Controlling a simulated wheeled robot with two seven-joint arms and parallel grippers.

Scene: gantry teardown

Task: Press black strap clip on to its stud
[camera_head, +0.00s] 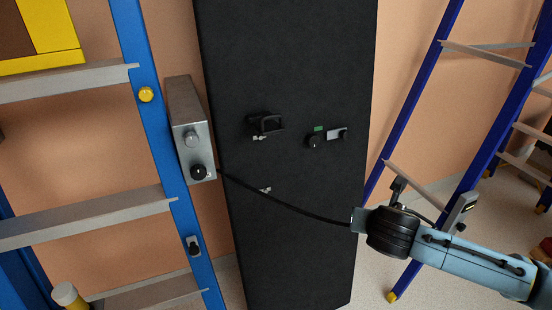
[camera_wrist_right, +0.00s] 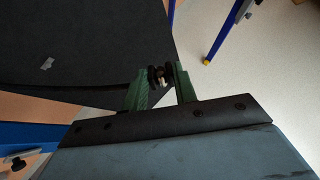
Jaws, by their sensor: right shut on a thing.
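My right gripper (camera_head: 357,217) comes in from the right, in front of the black panel's right edge. In the right wrist view its green fingers (camera_wrist_right: 161,84) are shut on a small black clip (camera_wrist_right: 157,75) with a pale metal part. In the head view the clip is mostly hidden at the fingertips. A thin black strap (camera_head: 285,204) runs from the grey box to my right gripper, sagging slightly across the panel. I cannot tell for sure which fitting is the stud; a small pale metal piece (camera_head: 265,190) sits on the panel just above the strap. My left gripper is not in view.
The tall black panel (camera_head: 290,60) bears a black bracket (camera_head: 265,123) and a small latch with a green mark (camera_head: 318,129). A grey box (camera_head: 190,125) with knobs is beside a blue ladder (camera_head: 150,130) at left. Another blue ladder (camera_head: 412,95) stands at right.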

